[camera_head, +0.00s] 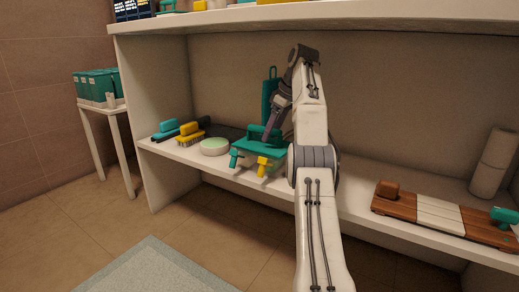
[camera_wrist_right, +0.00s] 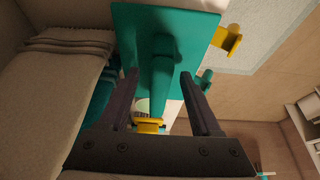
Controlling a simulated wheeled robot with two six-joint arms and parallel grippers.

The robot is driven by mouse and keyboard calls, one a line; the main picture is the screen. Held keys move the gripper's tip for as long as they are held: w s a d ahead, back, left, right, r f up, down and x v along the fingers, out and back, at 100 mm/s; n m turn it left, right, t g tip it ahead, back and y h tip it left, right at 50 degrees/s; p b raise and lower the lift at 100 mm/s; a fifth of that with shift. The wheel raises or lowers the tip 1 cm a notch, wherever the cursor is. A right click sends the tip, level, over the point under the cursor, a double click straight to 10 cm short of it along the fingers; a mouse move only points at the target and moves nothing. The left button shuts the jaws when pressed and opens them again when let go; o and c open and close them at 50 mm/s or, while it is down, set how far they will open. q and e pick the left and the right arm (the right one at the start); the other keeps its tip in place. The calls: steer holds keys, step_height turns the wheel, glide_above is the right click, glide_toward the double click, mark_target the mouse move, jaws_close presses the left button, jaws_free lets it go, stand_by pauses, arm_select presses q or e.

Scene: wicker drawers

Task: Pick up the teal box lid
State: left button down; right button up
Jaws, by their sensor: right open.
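The teal box lid (camera_head: 268,152) sits on a box on the lower shelf, with a teal clip (camera_head: 235,158) and a yellow clip (camera_head: 262,165) at its front. In the right wrist view the lid (camera_wrist_right: 125,30) is a flat teal panel with a raised handle (camera_wrist_right: 163,65). My right gripper (camera_head: 270,133) is over the lid, pointing down. It is open, with one finger on each side of the handle; I cannot tell whether either touches it. My arm hides part of the box. My left gripper is not in view.
Left of the box are a round container with a pale green top (camera_head: 214,146), a yellow brush (camera_head: 190,133) and a teal brush (camera_head: 168,127). The upper shelf (camera_head: 330,13) overhangs the space.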

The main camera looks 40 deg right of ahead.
jaws_close()
stand_by(1.4)
